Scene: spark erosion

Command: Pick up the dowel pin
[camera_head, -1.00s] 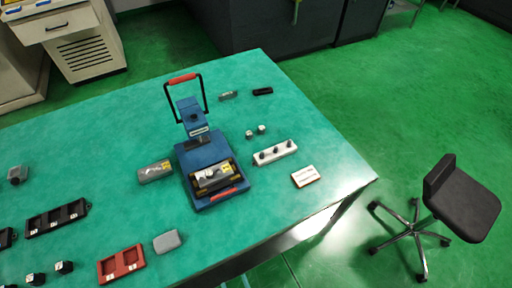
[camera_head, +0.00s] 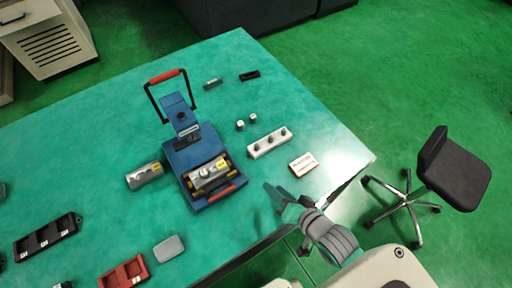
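I cannot make out for sure which part is the dowel pin. Two small pale pieces (camera_head: 246,121) stand side by side on the green table, right of the blue press. A white block with several dark round tops (camera_head: 269,142) lies just in front of them. My gripper (camera_head: 289,203) is at the table's front right edge, below a small white-and-red box. It is apart from these parts. Its fingers are dark and too small to show whether they are open, and nothing is visibly held.
The blue press (camera_head: 200,160) with a raised red-topped handle stands mid-table. The white-and-red box (camera_head: 303,164) is near the right edge. Red tray (camera_head: 124,272) and black tray (camera_head: 47,236) sit lower left. A black chair (camera_head: 458,165) stands at right.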

